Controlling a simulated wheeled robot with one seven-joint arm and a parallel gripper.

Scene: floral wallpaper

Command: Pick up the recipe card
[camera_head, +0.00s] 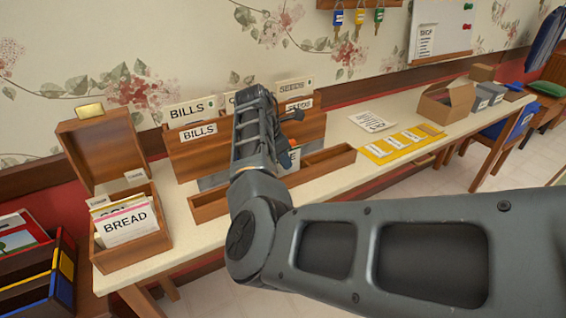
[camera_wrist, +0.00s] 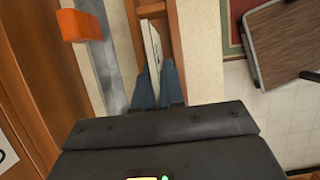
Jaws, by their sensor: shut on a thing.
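My gripper (camera_wrist: 158,84) shows in the wrist view with its two blue-grey fingers closed on a thin, pale card (camera_wrist: 152,48) seen edge-on. The card stands upright over the narrow front trough of a wooden desk organizer. In the head view, my arm hides most of the gripper.
The organizer (camera_head: 223,150) holds envelopes labelled "BILLS" and "SEEDS". An orange block (camera_wrist: 80,25) is beside the card. Further right on the table are a paper (camera_head: 371,121), a yellow mat (camera_head: 376,153) and an open cardboard box (camera_head: 445,104). Bare tabletop lies in front of the organizer.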

